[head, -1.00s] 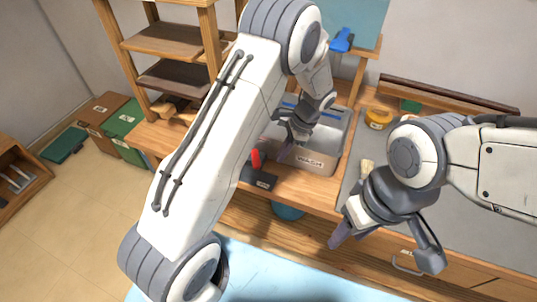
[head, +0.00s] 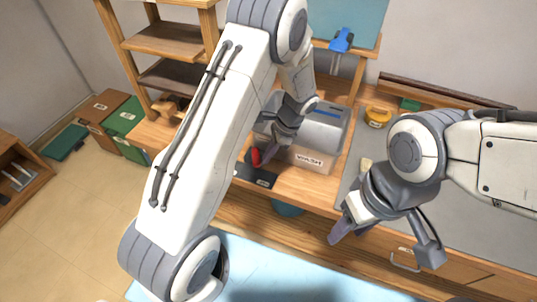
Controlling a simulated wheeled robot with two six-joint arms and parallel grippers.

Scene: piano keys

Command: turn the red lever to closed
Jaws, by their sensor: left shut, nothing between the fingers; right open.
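The red lever (head: 256,157) stands at the back of a dark base plate (head: 255,176) with a small white label at the wooden counter's front edge. The label is too small to read. My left gripper (head: 267,157) is shut and empty, with its fingertips at the right side of the lever. I cannot tell whether they touch it. My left arm passes just left of the lever and hides the counter there. My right gripper (head: 384,246) is open and empty, in front of the counter to the right, well away from the lever.
Wooden shelves (head: 165,40) stand at the back left.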

